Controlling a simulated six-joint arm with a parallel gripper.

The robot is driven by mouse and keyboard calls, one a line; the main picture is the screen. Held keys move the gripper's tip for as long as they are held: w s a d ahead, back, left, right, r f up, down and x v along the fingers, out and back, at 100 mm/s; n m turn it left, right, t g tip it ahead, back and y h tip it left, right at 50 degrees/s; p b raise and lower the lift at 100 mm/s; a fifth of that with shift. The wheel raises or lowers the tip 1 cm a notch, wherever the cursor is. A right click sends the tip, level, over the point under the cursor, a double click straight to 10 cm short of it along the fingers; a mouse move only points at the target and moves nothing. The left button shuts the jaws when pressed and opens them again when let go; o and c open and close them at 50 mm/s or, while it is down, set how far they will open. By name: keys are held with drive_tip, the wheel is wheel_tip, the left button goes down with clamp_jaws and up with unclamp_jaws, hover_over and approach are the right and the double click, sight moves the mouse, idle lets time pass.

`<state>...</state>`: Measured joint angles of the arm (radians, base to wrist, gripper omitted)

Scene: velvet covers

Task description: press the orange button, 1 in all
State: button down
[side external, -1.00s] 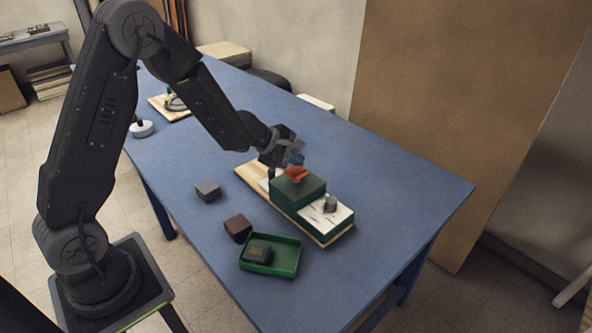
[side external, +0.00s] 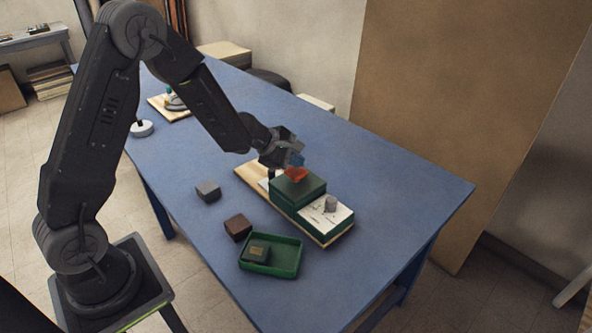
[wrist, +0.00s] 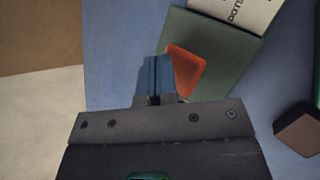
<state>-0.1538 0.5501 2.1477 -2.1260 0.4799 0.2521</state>
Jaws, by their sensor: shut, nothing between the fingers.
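The orange button (side external: 296,174) sits on top of a green box (side external: 298,190) on a wooden board. It also shows in the wrist view (wrist: 186,71) as an orange shape on the green box top (wrist: 225,52). My gripper (side external: 296,160) is shut and empty, with its blue fingertips just above the button in the side view. In the wrist view the shut fingers (wrist: 156,75) lie just left of the button, over its edge side. I cannot tell whether they touch it.
A white plate with a grey knob (side external: 330,203) is on the board's near end. A brown block (side external: 238,227) and a grey block (side external: 208,191) lie on the blue table (side external: 395,200). The table's right part is clear.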

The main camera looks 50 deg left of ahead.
sight(296, 171)
drive_tip(key=shift+f, duration=1.1)
idle(1.1)
drive_tip(key=shift+r, duration=1.3)
drive_tip(key=shift+r, duration=2.55)
